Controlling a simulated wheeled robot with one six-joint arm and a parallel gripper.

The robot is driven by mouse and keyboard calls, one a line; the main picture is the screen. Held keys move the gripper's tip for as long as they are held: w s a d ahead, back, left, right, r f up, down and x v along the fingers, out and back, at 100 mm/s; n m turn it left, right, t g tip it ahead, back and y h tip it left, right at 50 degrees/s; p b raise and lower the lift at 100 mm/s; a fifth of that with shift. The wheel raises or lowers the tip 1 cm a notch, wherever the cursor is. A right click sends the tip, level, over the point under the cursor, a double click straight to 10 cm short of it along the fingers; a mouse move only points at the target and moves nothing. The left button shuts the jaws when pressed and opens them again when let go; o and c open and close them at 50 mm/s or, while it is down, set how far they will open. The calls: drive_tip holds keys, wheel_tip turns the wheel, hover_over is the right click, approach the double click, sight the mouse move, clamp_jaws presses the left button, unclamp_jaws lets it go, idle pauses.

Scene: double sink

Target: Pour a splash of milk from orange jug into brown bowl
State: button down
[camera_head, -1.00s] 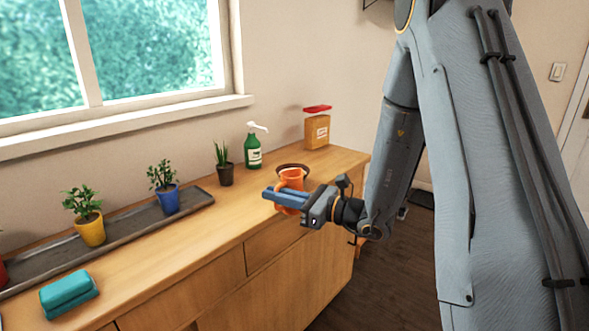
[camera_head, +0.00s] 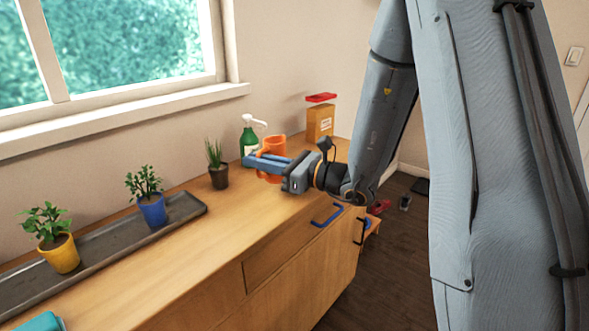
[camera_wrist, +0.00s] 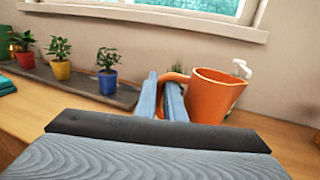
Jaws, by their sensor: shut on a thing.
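The orange jug (camera_head: 275,143) is held by its handle above the wooden counter, and it looks close to upright. My gripper (camera_head: 258,163) is shut on that handle, with its blue fingers pointing left. In the wrist view the jug (camera_wrist: 214,98) is just right of the fingers (camera_wrist: 171,98), its rim near the top. The milk inside cannot be seen. The brown bowl cannot be made out in either current view; the gripper and jug may cover it.
Behind the jug stand a green pump bottle (camera_head: 249,140) and an orange-brown box with a red top (camera_head: 320,122). A small dark-potted plant (camera_head: 218,173) is to the left. Farther left, a grey tray (camera_head: 187,208) holds potted plants. The front counter (camera_head: 215,225) is clear.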

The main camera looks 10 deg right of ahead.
sight(266, 150)
drive_tip(key=w+d, duration=0.1)
drive_tip(key=d+r+m+p, duration=0.1)
drive_tip(key=shift+w+d+r, duration=0.1)
drive_tip(key=shift+w+d, duration=0.25)
drive_tip(key=shift+s+a+r+m+t+p, duration=0.15)
drive_tip(key=shift+r+m+t+p, duration=0.25)
drive_tip(key=shift+r+m+p, duration=0.45)
drive_tip(key=shift+f+m, duration=0.25)
drive_tip(key=shift+r+m+p, duration=0.3)
drive_tip(key=shift+r+m, duration=0.1)
drive_tip(key=shift+m, duration=0.4)
drive_tip(key=shift+f+m+b, duration=0.4)
drive_tip(key=shift+f+b, duration=0.35)
drive_tip(key=shift+f, duration=0.8)
drive_tip(key=shift+w+f+m+t+p, duration=0.1)
drive_tip(key=shift+w+m+t+p, duration=0.1)
drive_tip(key=shift+m+t+p, duration=0.25)
drive_tip(key=shift+w+d+m+p, duration=0.2)
drive_tip(key=shift+d+m+p, duration=0.25)
drive_tip(key=shift+m, duration=0.6)
drive_tip(key=shift+a, duration=0.1)
